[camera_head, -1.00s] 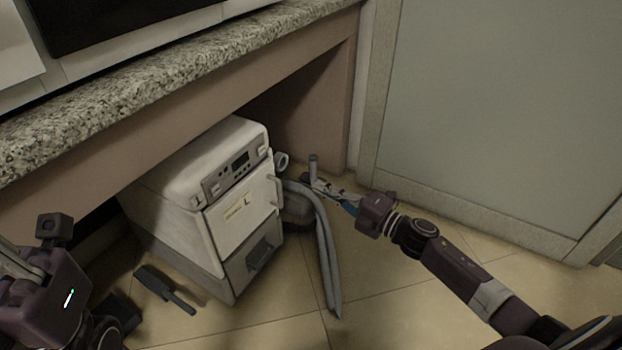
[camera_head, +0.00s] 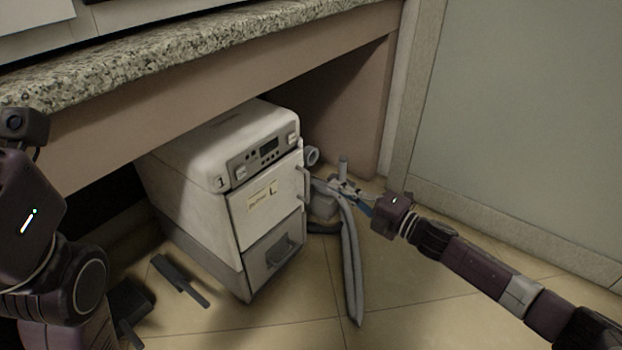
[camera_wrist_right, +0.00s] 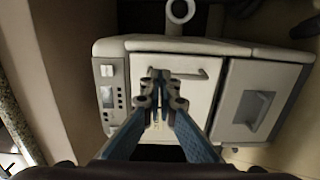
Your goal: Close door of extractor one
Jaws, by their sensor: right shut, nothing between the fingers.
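Extractor one (camera_head: 200,180) is a white box-shaped machine on the floor under the counter, with a "1" near its control panel. Its front door (camera_head: 268,197) has a yellow label and a handle; it looks nearly flush, but I cannot tell if it is fully closed. The door also shows in the right wrist view (camera_wrist_right: 200,72). My right gripper (camera_head: 340,186) is shut and empty, in front of the door near its handle side. In the right wrist view its fingertips (camera_wrist_right: 162,76) overlap the door beside the handle; contact is unclear.
A lower grey panel (camera_head: 272,256) with a recessed pull is below the door. A grey hose (camera_head: 352,265) lies right of the extractor. Dark objects (camera_head: 178,278) lie on the floor at left. The granite counter (camera_head: 180,55) overhangs above. Floor at front right is clear.

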